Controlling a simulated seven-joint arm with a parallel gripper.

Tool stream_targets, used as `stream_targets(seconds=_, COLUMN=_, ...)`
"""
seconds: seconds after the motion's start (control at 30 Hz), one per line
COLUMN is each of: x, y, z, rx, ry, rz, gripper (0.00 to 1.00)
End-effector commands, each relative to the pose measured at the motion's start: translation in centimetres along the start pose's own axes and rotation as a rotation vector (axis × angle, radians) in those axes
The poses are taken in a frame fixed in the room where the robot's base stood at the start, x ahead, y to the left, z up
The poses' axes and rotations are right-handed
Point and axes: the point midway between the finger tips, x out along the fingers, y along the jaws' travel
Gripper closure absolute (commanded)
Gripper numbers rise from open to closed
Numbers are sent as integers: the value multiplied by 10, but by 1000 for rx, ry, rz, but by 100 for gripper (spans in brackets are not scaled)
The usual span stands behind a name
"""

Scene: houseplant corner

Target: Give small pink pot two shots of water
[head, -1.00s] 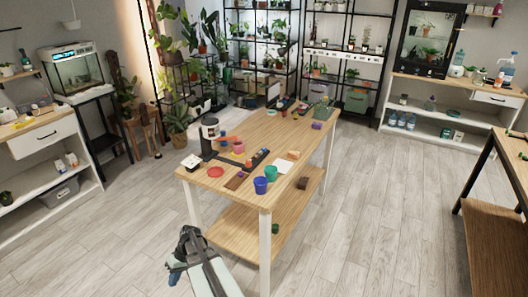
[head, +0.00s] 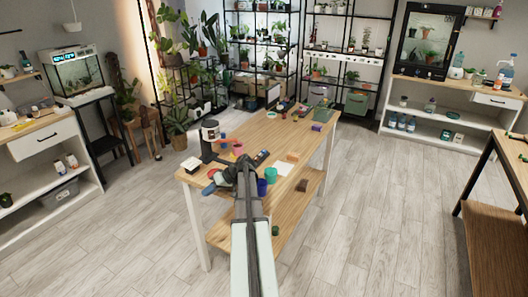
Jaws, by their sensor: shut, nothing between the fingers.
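The small pink pot (head: 238,149) stands on the wooden table (head: 290,140), just right of a dark dispenser-like machine (head: 210,136) with a white band. The pot's inside is too small to make out.
A blue pot (head: 262,187) and a teal pot (head: 271,174) stand close right of my gripper. A red disc (head: 212,173) lies partly hidden behind it. A white sheet (head: 284,168) and an orange block (head: 292,157) lie farther right.

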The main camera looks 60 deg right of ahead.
Motion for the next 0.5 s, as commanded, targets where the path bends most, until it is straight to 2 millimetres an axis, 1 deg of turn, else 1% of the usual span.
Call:
stream_targets(seconds=0.03, x=-10, y=14, z=-16, rx=5, ry=12, rz=13, gripper=100)
stream_targets(seconds=0.27, x=-60, y=55, z=-58, rx=26, ry=58, rz=62, gripper=100)
stream_targets(seconds=0.47, x=-111, y=90, z=-94, rx=46, ry=102, rz=107, gripper=100)
stream_targets(seconds=0.5, x=-122, y=99, z=-102, rx=52, ry=109, rz=118, gripper=100)
